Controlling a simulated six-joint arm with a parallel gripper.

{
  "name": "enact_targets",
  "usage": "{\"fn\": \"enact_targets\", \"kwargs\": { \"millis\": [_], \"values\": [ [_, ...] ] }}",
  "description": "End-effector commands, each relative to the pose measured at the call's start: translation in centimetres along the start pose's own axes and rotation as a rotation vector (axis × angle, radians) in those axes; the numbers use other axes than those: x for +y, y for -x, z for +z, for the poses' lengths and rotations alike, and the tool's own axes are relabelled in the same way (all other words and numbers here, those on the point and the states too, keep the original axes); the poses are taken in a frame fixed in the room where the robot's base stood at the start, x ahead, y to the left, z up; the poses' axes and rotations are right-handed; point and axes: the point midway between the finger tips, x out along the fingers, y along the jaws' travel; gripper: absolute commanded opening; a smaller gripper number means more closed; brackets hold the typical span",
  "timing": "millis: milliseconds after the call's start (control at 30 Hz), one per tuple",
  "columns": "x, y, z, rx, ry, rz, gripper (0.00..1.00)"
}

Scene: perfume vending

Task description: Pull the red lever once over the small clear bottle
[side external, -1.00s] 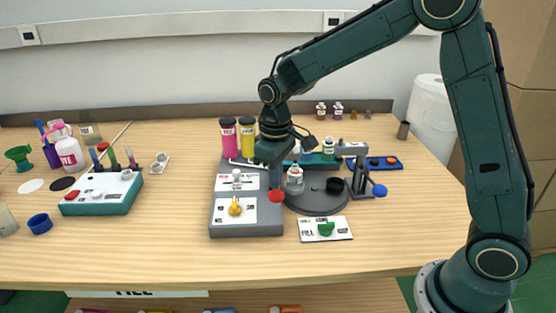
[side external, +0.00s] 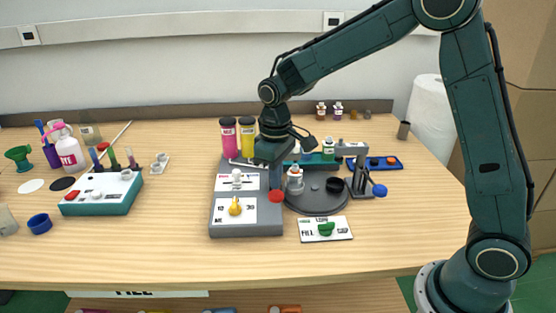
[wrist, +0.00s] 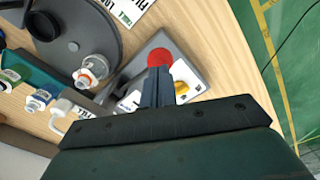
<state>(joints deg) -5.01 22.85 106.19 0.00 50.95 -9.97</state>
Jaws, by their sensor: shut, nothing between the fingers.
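The red lever's round knob (side external: 277,196) shows at the right edge of the grey dispenser (side external: 246,229). In the wrist view the red knob (wrist: 183,72) lies right at my fingertips. My gripper (side external: 276,184) points down, shut and empty, against or just above the knob; I cannot tell whether they touch. The small clear bottle (side external: 295,183) stands upright on the dark round turntable (side external: 318,205), just right of my gripper. It also shows in the wrist view (wrist: 92,70), with an orange tint near its neck. The lever's arm is mostly hidden by my gripper.
Pink (side external: 228,137) and yellow (side external: 247,137) cylinders stand behind the dispenser. A yellow knob (side external: 235,207) sits on its front. A black post with a blue ball (side external: 379,190) stands right. The front table is clear.

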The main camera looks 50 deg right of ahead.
Motion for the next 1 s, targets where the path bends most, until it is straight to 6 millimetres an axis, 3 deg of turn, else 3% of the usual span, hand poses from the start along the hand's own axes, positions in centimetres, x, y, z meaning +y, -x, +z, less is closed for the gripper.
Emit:
{"fn": "enact_targets", "kwargs": {
  "millis": [1000],
  "values": [
    [0.0, -2.9, 0.0, -0.001, 0.000, 0.000, 0.00]
  ]
}}
